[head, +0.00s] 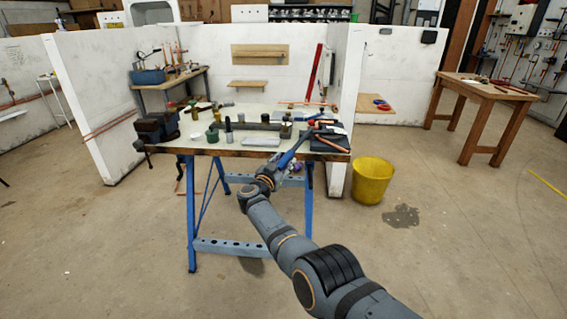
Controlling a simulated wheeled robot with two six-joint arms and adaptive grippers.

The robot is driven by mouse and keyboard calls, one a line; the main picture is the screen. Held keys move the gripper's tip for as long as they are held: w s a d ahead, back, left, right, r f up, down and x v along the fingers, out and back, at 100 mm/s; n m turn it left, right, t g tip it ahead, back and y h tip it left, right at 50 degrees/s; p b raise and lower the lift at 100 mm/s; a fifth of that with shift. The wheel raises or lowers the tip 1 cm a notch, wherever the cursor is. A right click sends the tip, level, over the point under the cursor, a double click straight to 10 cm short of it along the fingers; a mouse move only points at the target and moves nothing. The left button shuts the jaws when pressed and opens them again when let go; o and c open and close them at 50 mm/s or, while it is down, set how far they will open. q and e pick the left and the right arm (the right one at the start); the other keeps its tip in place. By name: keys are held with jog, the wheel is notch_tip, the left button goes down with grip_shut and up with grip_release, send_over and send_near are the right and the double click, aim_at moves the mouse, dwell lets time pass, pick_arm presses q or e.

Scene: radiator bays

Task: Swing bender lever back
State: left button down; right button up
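The pipe bender (293,152), with a long blue lever, lies slanted at the front right of the workbench (225,150). Its lower end reaches past the bench's front edge, towards my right gripper. A small red part shows near its upper end. My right gripper (285,172) is at the lower end of the blue lever, just in front of the bench edge. Its fingers are small and partly hidden by my wrist, so I cannot tell whether they touch or hold the lever. My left gripper is not in view.
A vice (157,127) is at the bench's left corner. Several fittings and tools crowd the bench top. A dark case (328,143) lies at its right corner. A yellow bucket (372,180) stands right of the bench, near a dark floor stain (401,215). White partitions enclose the bay.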

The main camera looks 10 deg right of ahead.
notch_tip(320, 180, up, 10)
jog(key=shift+f, duration=0.1)
dwell(0.6)
